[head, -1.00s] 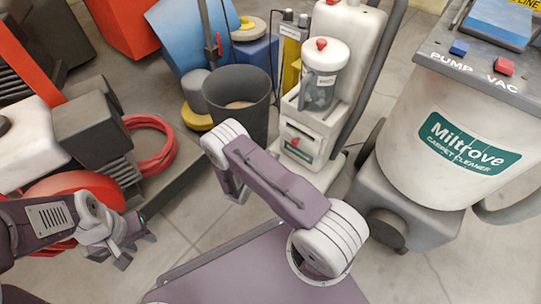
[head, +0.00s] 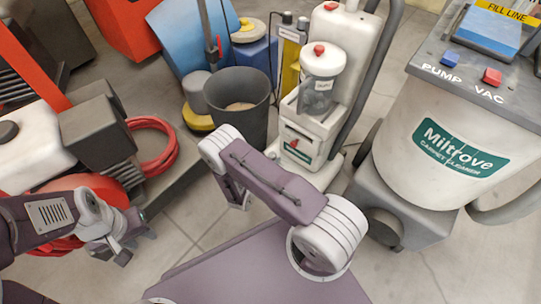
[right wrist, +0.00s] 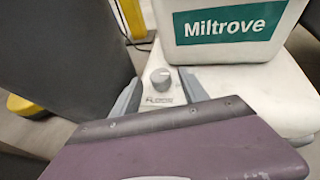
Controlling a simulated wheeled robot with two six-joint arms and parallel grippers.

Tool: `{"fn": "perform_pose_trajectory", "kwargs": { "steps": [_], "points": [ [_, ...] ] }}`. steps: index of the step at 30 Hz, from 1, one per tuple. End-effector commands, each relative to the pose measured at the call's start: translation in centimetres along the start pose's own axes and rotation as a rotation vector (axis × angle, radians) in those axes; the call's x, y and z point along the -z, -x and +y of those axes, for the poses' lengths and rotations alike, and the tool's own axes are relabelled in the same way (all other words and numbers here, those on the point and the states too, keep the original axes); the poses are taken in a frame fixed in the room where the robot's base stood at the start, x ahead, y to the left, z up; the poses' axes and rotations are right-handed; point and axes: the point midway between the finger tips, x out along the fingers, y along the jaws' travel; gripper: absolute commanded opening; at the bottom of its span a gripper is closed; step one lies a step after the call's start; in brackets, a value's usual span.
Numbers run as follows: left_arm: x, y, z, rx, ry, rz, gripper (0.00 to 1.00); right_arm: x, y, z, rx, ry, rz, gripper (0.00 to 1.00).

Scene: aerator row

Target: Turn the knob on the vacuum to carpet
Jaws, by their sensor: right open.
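The vacuum (head: 330,125) is a white upright machine with a clear canister and a small green label, at the centre of the head view. In the right wrist view its white housing (right wrist: 285,80) carries a green Miltrove label. A small grey round knob (right wrist: 160,77) sits on its white base, above blurred lettering that looks like "FLOOR". My right gripper (right wrist: 157,92) is open, its grey fingers to either side of the knob in the picture; I cannot tell whether they touch it. My arm hides this gripper in the head view. My left gripper (head: 136,246) looks open and empty at the lower left.
A dark bucket (head: 240,110) stands close left of the vacuum. A large Miltrove carpet cleaner (head: 430,165) stands on the right. A red hose (head: 155,145) and a red-and-white machine (head: 30,135) are on the left. Some floor between is clear.

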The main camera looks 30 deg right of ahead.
Motion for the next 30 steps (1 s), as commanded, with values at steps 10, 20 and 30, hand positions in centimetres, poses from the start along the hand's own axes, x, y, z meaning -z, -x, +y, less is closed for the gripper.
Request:
{"fn": "perform_pose_trajectory", "kwargs": {
  "steps": [10, 20, 30],
  "points": [
    [0.5, 5.0, 0.1, 0.000, 0.000, 0.000, 0.36, -0.5, 6.7, 0.1, -0.002, 0.001, 0.000, 0.52],
    [0.5, 4.9, 0.1, 0.000, 0.000, 0.000, 0.36, -0.1, 7.0, 0.0, 0.001, 0.000, -0.001, 0.52],
    [0.6, 5.4, 0.1, 0.000, 0.000, 0.000, 0.36, -1.2, 7.2, -0.3, 0.028, -0.023, 0.002, 0.52]
  ]
}}
